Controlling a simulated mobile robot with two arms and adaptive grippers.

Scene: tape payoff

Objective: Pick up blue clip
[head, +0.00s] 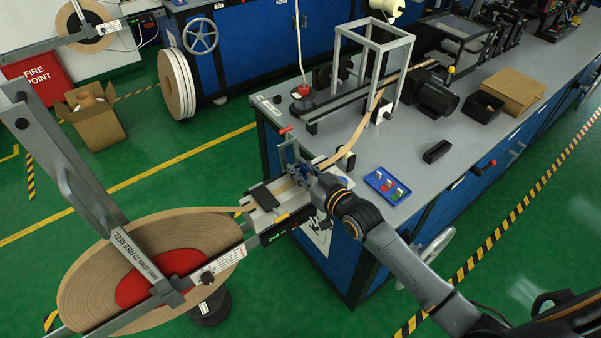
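A small blue tray (387,186) lies near the front edge of the bench and holds several small clips, with green, white and red showing. I cannot make out a separate blue clip in the tray. My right gripper (303,178) is at the bench's left corner, beside the tape guide, to the left of the tray and apart from it. A small bluish patch shows by its fingertips, but I cannot tell whether it is a clip or part of the guide. The fingers are too small and overlapped to read. My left gripper is not in view.
A large tape reel (85,275) with a red hub stands at the lower left, its tape running to the guide (268,200). A black block (437,151) lies behind the tray. A metal frame (384,60) and motor (437,95) stand farther back. Bench space around the tray is clear.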

